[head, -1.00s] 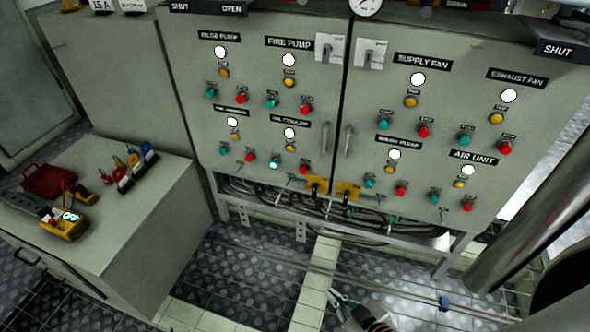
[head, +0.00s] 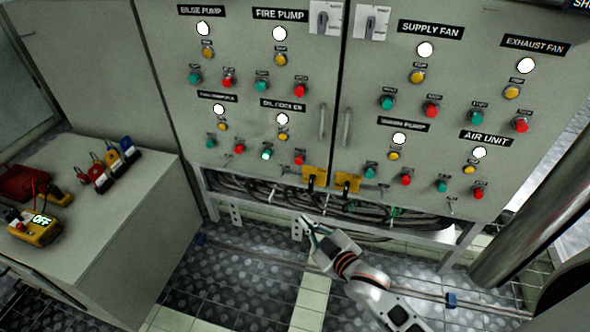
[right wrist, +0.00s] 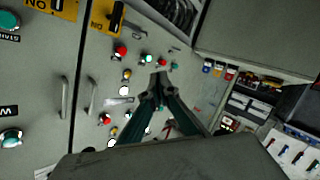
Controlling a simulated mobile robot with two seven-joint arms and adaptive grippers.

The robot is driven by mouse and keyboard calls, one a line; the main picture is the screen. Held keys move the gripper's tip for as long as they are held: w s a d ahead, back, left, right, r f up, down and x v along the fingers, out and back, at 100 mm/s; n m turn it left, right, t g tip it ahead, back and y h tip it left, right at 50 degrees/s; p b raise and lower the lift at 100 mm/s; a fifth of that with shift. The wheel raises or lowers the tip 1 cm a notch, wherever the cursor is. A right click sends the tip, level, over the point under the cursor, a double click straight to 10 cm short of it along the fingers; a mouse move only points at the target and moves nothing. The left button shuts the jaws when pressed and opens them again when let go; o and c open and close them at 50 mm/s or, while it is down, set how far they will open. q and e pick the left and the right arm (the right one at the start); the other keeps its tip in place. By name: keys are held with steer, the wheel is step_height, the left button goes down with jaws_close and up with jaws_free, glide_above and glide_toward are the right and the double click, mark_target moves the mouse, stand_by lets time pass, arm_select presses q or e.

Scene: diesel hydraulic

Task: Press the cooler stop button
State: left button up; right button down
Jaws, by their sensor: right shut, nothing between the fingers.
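The cooler stop button is the red button (head: 299,158) at the lower right of the group labelled OIL COOLER (head: 283,105) on the left cabinet door. The green button (head: 266,155) to its left is lit. In the right wrist view the red stop button (right wrist: 121,51) lies up and left of the fingertips, near the lit green button (right wrist: 146,58). My right gripper (head: 305,222) is shut and empty, below the doors in the head view and apart from the button. It also shows in the right wrist view (right wrist: 160,82). My left gripper is not in view.
A door handle (head: 322,121) and yellow plates (head: 314,178) are close to the stop button. Cables (head: 270,192) run under the doors. A bench (head: 130,205) with a yellow meter (head: 36,228) stands left. A large pipe (head: 530,200) stands right.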

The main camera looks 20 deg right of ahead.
mark_target(299, 160)
arm_select(q)
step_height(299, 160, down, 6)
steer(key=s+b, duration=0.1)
steer(key=b, duration=0.6)
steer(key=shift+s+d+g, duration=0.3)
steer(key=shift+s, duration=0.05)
arm_select(e)
steer(key=w+f+n+t, duration=0.1)
steer(key=w+n+t, duration=0.1)
steer(key=w, duration=1.3)
steer(key=shift+a+f+n+y, duration=0.2)
steer(key=shift+f+n+y, duration=0.2)
steer(key=shift+n, duration=0.5)
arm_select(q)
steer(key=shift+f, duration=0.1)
arm_select(e)
steer(key=shift+w+f, duration=0.1)
steer(key=shift+w, duration=0.1)
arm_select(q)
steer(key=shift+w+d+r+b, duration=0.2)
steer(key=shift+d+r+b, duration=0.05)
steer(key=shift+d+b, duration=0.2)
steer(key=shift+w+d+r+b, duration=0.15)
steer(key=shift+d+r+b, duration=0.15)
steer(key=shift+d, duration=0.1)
arm_select(e)
steer(key=w+d, duration=0.5)
steer(key=w, duration=0.2)
